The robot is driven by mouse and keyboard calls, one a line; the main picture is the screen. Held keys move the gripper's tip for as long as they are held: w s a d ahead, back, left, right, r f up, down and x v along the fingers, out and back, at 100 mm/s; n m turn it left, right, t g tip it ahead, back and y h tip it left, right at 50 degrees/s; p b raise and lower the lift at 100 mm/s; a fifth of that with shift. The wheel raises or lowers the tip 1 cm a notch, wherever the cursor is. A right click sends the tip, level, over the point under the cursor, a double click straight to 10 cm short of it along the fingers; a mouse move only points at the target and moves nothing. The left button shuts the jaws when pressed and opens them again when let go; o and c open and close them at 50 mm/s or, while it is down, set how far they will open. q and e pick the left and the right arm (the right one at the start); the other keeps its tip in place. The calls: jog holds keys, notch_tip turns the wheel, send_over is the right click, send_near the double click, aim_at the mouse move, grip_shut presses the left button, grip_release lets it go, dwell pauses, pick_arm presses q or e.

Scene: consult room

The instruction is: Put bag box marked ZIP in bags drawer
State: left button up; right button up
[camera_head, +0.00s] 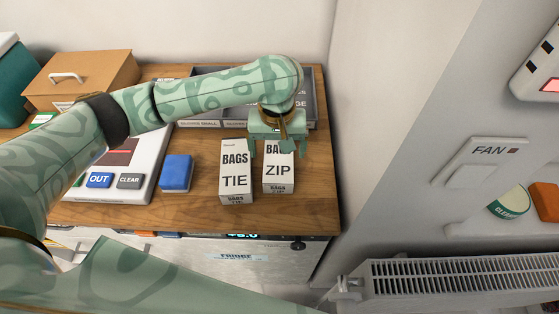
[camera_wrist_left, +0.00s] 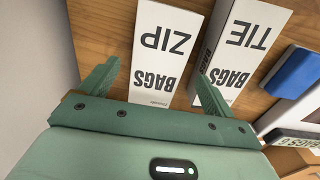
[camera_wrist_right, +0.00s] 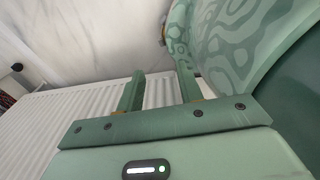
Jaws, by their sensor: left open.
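The white box marked BAGS ZIP (camera_head: 278,175) stands on the wooden top. It also shows in the left wrist view (camera_wrist_left: 168,48). My left gripper (camera_head: 277,150) is open at its far end, one finger on each side, and hides part of the word BAGS; I cannot tell whether the fingers touch it. A similar box marked BAGS TIE (camera_head: 236,172) stands just left of it; it shows in the left wrist view too (camera_wrist_left: 236,45). My right gripper (camera_wrist_right: 160,92) is open and empty, seen only in its wrist view. I cannot make out a bags drawer.
Grey labelled compartments (camera_head: 200,124) lie behind, partly hidden by my left arm. A blue block (camera_head: 177,173), a keypad device (camera_head: 125,180) and a brown case (camera_head: 85,78) are to the left. A wall and a white radiator (camera_head: 450,280) are right.

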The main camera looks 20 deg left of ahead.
aim_at(279, 156)
pick_arm(q)
jog(key=shift+s+f+b, duration=0.1)
jog(key=shift+f+b, duration=0.2)
jog(key=shift+f, duration=0.1)
jog(key=f+b, duration=0.2)
jog(key=f, duration=0.1)
jog(key=f+b, duration=0.1)
jog(key=shift+w+d+f, duration=0.1)
jog(key=shift+w+f, duration=0.25)
jog(key=shift+f, duration=0.05)
jog(key=shift+r, duration=0.25)
jog(key=c, duration=1.2)
jog(key=shift+c, duration=0.5)
pick_arm(e)
jog(key=shift+g, duration=0.3)
jog(key=s+f, duration=0.1)
jog(key=f, duration=0.1)
jog(key=s+f, duration=0.1)
jog(key=shift+f, duration=0.4)
